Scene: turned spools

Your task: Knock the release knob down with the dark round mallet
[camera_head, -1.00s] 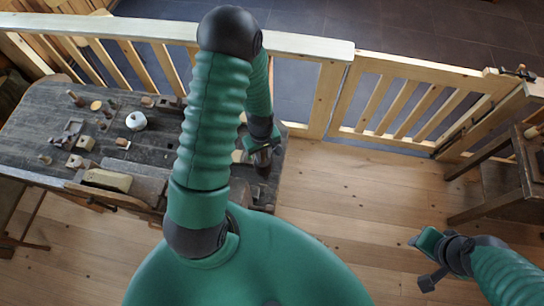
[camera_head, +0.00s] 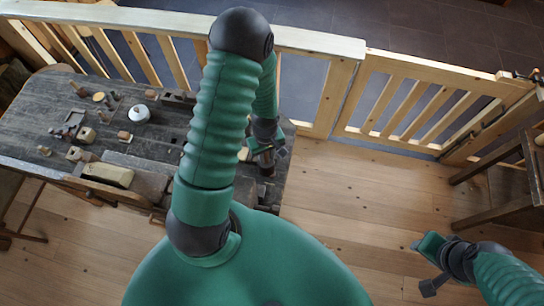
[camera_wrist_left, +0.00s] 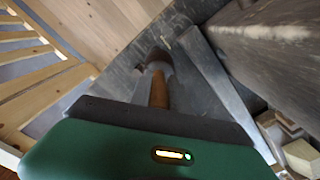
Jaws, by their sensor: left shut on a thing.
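My left gripper (camera_head: 264,153) is over the right end of the dark workbench (camera_head: 215,123), partly hidden behind my own arm. It is shut on the mallet, whose brown handle (camera_wrist_left: 158,92) stands out past the gripper in the left wrist view. The mallet's dark round head (camera_wrist_left: 157,60) shows at the handle's far end, over the grey bench top. Several small turned wooden pieces stand at the bench's left, but I cannot tell which is the release knob. My right gripper (camera_head: 430,264) is over the floor at the lower right, away from the bench; its jaw opening is unclear.
A white round pot (camera_head: 139,114) and a pale wooden block (camera_head: 108,174) are on the bench. A wooden railing (camera_head: 325,95) runs behind it. A dark wooden stool or table (camera_head: 505,180) stands at the right. The floor between is clear.

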